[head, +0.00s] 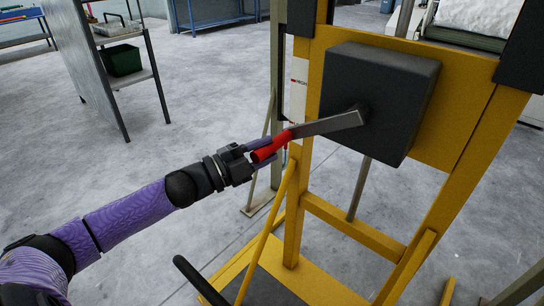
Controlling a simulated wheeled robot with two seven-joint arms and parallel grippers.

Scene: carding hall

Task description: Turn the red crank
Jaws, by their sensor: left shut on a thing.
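The crank has a grey metal arm (328,125) that runs from a dark square gearbox (395,85) out to the left, slightly downward. Its red handle (272,147) sits at the arm's left end. My left gripper (258,152) reaches in from the left and is shut on the red handle. Its fingers hide part of the handle's lower left end. My right gripper is not in view.
The gearbox is fixed to a yellow frame (466,135) with posts and braces. A yellow sloping bar (268,235) stands below my left gripper. A grey shelf unit (95,65) with a green bin (121,60) is at the upper left. Open concrete floor lies between.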

